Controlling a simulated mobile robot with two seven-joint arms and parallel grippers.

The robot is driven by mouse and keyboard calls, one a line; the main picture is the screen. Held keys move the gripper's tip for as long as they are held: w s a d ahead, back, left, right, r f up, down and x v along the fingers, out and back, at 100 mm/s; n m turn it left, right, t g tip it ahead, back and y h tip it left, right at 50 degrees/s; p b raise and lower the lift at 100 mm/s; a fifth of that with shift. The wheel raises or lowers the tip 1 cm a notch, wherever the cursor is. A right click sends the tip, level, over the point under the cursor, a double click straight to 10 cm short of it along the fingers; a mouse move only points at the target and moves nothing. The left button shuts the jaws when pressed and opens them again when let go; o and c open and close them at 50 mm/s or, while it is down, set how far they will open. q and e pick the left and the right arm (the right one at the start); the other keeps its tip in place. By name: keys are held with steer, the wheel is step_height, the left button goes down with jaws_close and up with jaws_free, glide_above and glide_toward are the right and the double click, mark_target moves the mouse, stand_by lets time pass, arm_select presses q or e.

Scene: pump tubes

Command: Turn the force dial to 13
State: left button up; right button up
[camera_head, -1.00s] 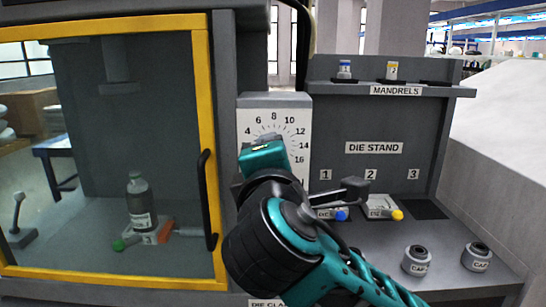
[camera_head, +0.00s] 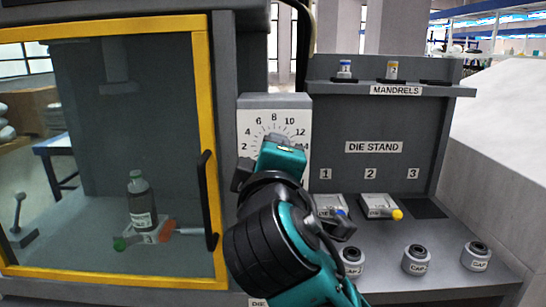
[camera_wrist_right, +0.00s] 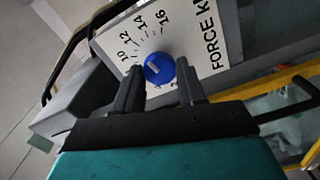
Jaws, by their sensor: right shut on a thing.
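The force dial is a white panel (camera_head: 248,118) with black numbers, on the machine front right of the yellow-framed door. Its blue knob (camera_wrist_right: 158,68) shows in the right wrist view, with a light grey mark on its face; which number the mark points at is unclear. My right gripper (camera_wrist_right: 160,78) is shut on the blue knob, one finger on each side. In the head view my right gripper (camera_head: 272,156) covers the knob and the lower part of the dial. My left gripper is not in view.
The yellow-framed door (camera_head: 207,130) with its black handle (camera_head: 208,200) is close on the left. On the right is the die stand (camera_head: 375,148), with mandrels on the shelf above. Several round caps, such as one at the middle (camera_head: 416,260), stand along the front ledge.

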stand_by(0.3)
steer(key=o, duration=1)
steer(key=shift+o, duration=0.2)
steer(key=s, duration=1.3)
